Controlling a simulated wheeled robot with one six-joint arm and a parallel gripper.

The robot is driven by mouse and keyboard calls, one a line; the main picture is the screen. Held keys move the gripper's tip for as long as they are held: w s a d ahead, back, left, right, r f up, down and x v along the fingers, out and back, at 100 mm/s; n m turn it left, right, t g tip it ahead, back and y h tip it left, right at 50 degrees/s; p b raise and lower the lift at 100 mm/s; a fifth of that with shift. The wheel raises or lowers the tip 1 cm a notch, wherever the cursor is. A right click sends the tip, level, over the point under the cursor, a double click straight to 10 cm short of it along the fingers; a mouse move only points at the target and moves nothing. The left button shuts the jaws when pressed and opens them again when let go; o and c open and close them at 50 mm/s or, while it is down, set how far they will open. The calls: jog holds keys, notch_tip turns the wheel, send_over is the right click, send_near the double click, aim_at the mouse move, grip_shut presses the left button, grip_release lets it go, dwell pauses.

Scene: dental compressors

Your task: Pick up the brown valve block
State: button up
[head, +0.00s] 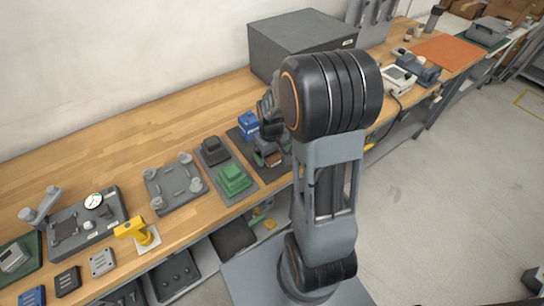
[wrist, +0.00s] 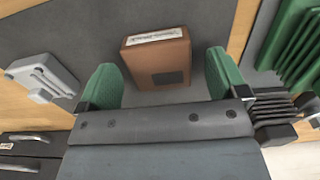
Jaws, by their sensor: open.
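The brown valve block (wrist: 155,57) lies on a dark grey mat (wrist: 70,35) in the wrist view, with a pale label strip along one edge and a dark square patch on its face. My gripper (wrist: 162,78) is open, with green fingertips on the left and right of the block. Gaps show between the block and both fingertips, and the jaws are empty. In the head view the brown block (head: 273,158) shows only in part, beside my arm, which hides much of that area.
A green stepped block (head: 234,179) stands on a grey mat left of the brown block; a ribbed green part (wrist: 297,45) shows at right in the wrist view. A blue block (head: 248,124) sits behind. A large grey box (head: 300,45) stands farther back. Bare wood lies behind the mats.

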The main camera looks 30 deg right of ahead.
jog(key=shift+f, duration=0.55)
jog(key=shift+c, duration=0.2)
jog(key=c, duration=1.1)
